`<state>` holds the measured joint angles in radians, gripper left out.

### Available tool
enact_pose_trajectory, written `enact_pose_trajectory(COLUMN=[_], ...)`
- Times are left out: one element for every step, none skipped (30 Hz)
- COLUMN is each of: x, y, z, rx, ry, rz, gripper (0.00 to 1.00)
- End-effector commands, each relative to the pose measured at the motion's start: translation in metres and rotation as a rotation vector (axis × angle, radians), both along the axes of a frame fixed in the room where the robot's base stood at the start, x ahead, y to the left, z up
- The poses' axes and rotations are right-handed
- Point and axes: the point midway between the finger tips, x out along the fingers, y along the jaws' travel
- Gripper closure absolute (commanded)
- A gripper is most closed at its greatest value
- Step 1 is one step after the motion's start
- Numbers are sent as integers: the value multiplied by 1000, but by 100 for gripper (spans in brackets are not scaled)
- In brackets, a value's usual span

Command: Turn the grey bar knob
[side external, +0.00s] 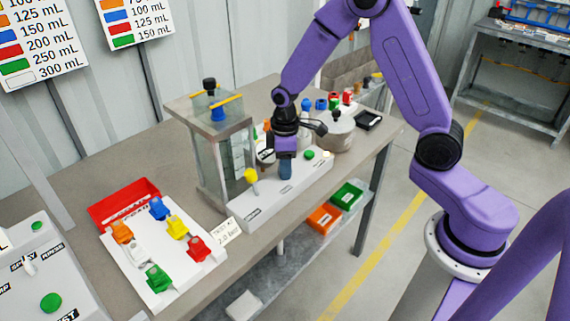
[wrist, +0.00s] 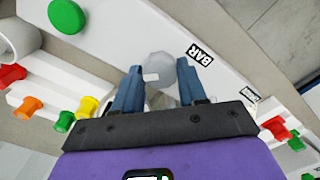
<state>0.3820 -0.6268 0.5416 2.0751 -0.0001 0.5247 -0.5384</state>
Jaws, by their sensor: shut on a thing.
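The grey bar knob (wrist: 160,68) is a round, faceted knob on a white panel (wrist: 112,35), beside a label reading BAR. It sits between the two blue fingertips of my gripper (wrist: 160,78) in the wrist view, and the fingers are shut on it. In the side view my gripper (side external: 285,168) points down onto the white panel (side external: 258,207) and hides the knob.
A green button (side external: 309,155) and a yellow-topped lever (side external: 251,176) stand on the panel either side of my gripper. A clear tank (side external: 222,155) stands behind. A white board (side external: 165,265) with several coloured pieces and a red tray (side external: 124,203) lie left.

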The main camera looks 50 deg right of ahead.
Motion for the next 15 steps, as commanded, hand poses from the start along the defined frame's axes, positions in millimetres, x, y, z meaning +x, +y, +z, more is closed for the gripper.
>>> enact_pose_trajectory(x=[0,0,0,0,0,-1,-1,-1,0,0,0,0,0,0,0], y=[0,0,0,0,0,0,0,0,0,0,0,0,0,0,0], z=[1,1,1,0,0,0,0,0,0,0,1,1,1,1,1], rx=[-1,-1,0,-1,-1,-1,-1,-1,-1,-1,-1,-1,-1,-1,-1], ry=[1,1,1,2,2,2,2,2,2,2,2,1,1,1,1], rz=[-44,-73,-111,-140,-169,-206,-235,-263,-301,-330,-358,-396,-425,-453,-491], gripper=[89,89,89,89,89,89,89,89,89,89,89,89,89,89,89])
